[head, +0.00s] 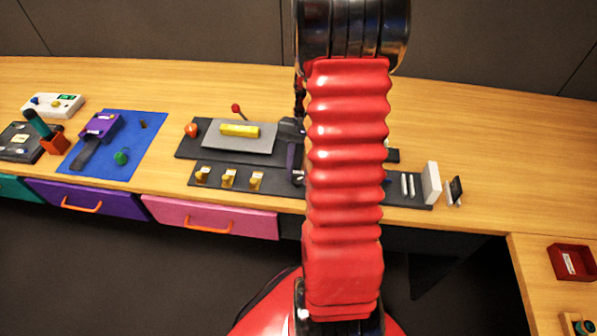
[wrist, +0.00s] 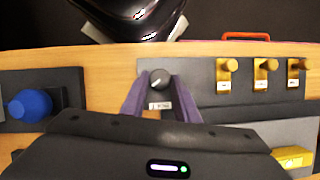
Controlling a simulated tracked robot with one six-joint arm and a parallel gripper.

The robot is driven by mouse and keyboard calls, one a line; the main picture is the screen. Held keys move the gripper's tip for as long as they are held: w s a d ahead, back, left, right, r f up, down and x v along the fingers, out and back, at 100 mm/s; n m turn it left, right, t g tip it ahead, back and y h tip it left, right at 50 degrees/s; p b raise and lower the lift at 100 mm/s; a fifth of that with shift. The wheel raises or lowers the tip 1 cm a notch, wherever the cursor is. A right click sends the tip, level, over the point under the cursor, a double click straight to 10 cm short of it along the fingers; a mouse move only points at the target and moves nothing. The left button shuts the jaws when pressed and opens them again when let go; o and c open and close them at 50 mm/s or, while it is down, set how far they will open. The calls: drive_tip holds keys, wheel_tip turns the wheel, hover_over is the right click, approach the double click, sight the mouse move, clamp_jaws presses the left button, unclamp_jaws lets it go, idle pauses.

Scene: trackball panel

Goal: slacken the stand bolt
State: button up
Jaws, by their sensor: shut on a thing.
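My gripper (wrist: 159,80) is shut on a small round dark knob (wrist: 160,74) with a pale mark, one purple finger on each side. The knob sits on the dark grey panel (wrist: 209,95), above a white label (wrist: 160,105) too small to read surely. I cannot confirm from the label that this knob is the stand bolt. In the head view my gripper (head: 294,158) is over the panel (head: 277,190), partly hidden by my red arm. The knob shows there only as a small blur at the fingertips.
Several yellow switches (wrist: 265,68) stand beside the knob. A blue dome (wrist: 30,105) is on the other side. In the head view, a red-tipped lever (head: 238,111) rises behind a yellow bar (head: 240,130). A white upright block (head: 431,183) stands right of my arm.

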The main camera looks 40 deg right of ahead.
drive_tip(key=o, duration=1.1)
drive_tip(key=shift+c, duration=0.2)
drive_tip(key=v, duration=1.3)
drive_tip(key=shift+r, duration=0.35)
drive_tip(key=shift+w+d, duration=0.1)
drive_tip(key=shift+d, duration=0.1)
